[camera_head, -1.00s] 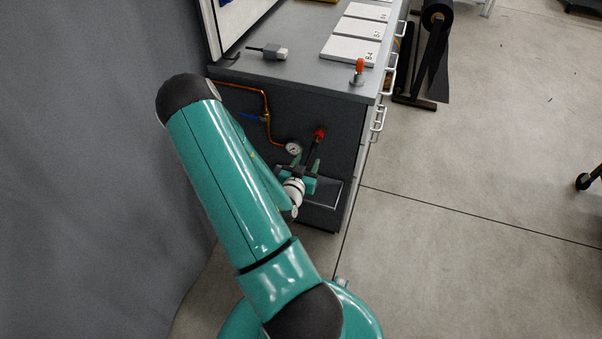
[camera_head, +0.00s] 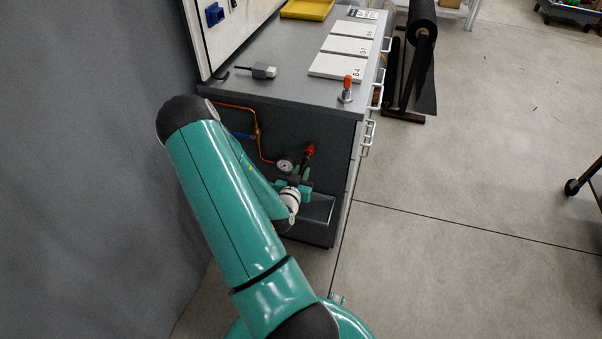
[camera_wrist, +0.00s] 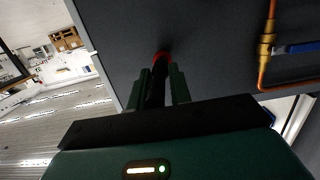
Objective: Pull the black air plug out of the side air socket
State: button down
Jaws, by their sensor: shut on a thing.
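The side air socket has a red collar (camera_head: 309,150) on the dark end panel of the workbench. In the wrist view the red socket (camera_wrist: 162,57) shows just beyond my fingertips. The black air plug (camera_wrist: 157,88) runs from the socket back between my fingers. Its far end meets the red collar, with no clear gap. My gripper (camera_head: 304,176) is at the plug, below the socket in the head view. In the wrist view my gripper (camera_wrist: 160,82) has its two green fingers shut on the plug, one on each side. The plug's rear is hidden by my gripper body.
A pressure gauge (camera_head: 285,165) and copper pipe (camera_head: 257,125) with a blue-handled valve (camera_wrist: 300,47) sit left of the socket in the head view. A grey tray (camera_head: 318,210) lies below. An orange-topped item (camera_head: 347,88) stands on the bench corner. Open floor lies right.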

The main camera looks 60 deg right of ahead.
jog(key=shift+a, duration=0.6)
jog(key=shift+s+a, duration=0.1)
jog(key=shift+a, duration=0.2)
jog(key=shift+s+a, duration=0.1)
jog(key=shift+a, duration=0.25)
jog(key=shift+a, duration=0.3)
jog(key=shift+s+a, duration=0.1)
jog(key=shift+a, duration=0.25)
jog(key=shift+a, duration=0.3)
jog(key=shift+s+a, duration=0.1)
jog(key=shift+a, duration=0.35)
